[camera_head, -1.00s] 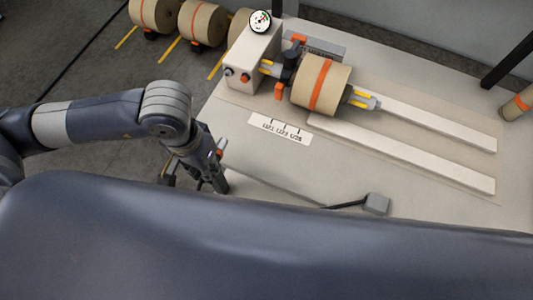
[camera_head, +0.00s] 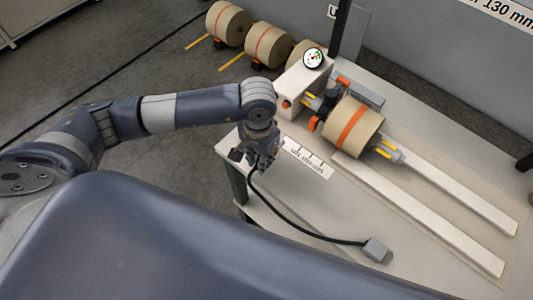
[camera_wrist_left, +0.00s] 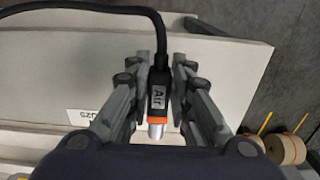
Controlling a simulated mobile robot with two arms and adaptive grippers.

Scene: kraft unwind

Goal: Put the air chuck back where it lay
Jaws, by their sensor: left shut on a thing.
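The air chuck (camera_wrist_left: 158,95) is a black handle with an "Air" label, an orange ring and a metal tip. It sits between the fingers of my left gripper (camera_wrist_left: 160,108) in the left wrist view, and the gripper is shut on it. In the head view my left gripper (camera_head: 262,162) is above the left edge of the table, beside the label strip. The chuck itself is mostly hidden there. A black hose (camera_head: 290,216) runs from it to a grey block (camera_head: 375,250) on the table. My right gripper is not in view.
A paper roll (camera_head: 352,126) with an orange band sits on a shaft from a white box (camera_head: 303,85) with a gauge (camera_head: 313,58). Two pale rails (camera_head: 450,190) (camera_head: 420,217) extend right. A white label strip (camera_head: 308,158) lies on the table. More rolls (camera_head: 268,45) stand on the floor behind.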

